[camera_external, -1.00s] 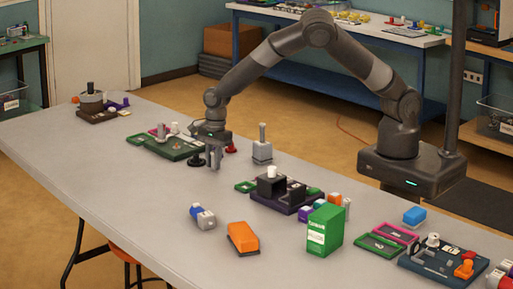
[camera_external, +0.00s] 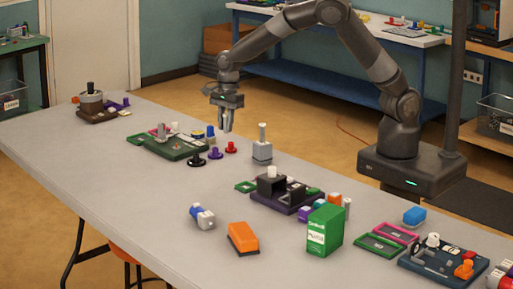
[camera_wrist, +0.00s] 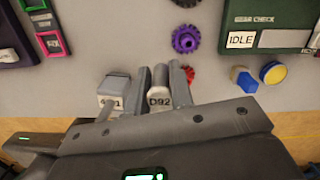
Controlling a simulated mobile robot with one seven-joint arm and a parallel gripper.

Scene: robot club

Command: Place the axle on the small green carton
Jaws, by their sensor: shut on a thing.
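My gripper (camera_external: 227,128) is raised above the far side of the table. In the wrist view its fingers (camera_wrist: 160,82) are shut on a slim grey piece with a pale end marked D92 (camera_wrist: 159,99), which appears to be the axle. In the outside view I cannot make the held piece out between the fingers. The small green carton (camera_external: 325,231), with a white label, stands upright at the front right of the table, well away from my gripper.
A grey block with an upright post (camera_external: 262,151) stands near my gripper. Purple (camera_wrist: 186,39) and red gears lie close by, beside a green gear board (camera_wrist: 272,16). A dark fixture (camera_external: 287,199) sits behind the carton; an orange block (camera_external: 243,237) lies left of it.

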